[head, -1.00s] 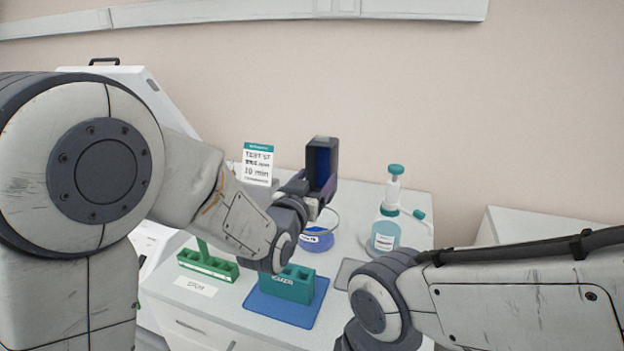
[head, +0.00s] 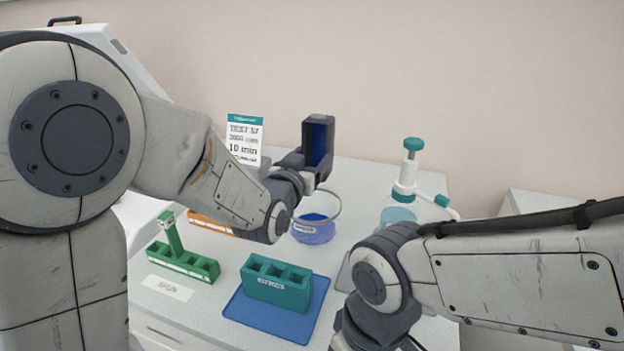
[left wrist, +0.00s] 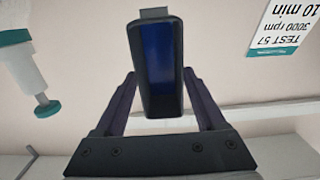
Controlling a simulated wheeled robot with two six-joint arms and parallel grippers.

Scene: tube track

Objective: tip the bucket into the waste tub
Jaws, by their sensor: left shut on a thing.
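The bucket (head: 319,147) is a dark, narrow box with a blue inside. My left gripper (left wrist: 158,92) is shut on it, one finger on each side, and holds it in the air. It is tipped, its long open side facing sideways in the head view and toward the camera in the left wrist view. I see nothing falling from it. A round, clear-walled tub (head: 316,233) with blue in it and a white label, apparently the waste tub, stands on the bench below the bucket. My right forearm shows at the right; its gripper is not visible.
A teal rack (head: 277,291) stands on a blue mat (head: 252,313). A green rack (head: 184,263) and an orange one (head: 212,223) are at the left. A pump bottle (head: 398,213) stands right of the tub, and a sign (head: 245,140) stands behind.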

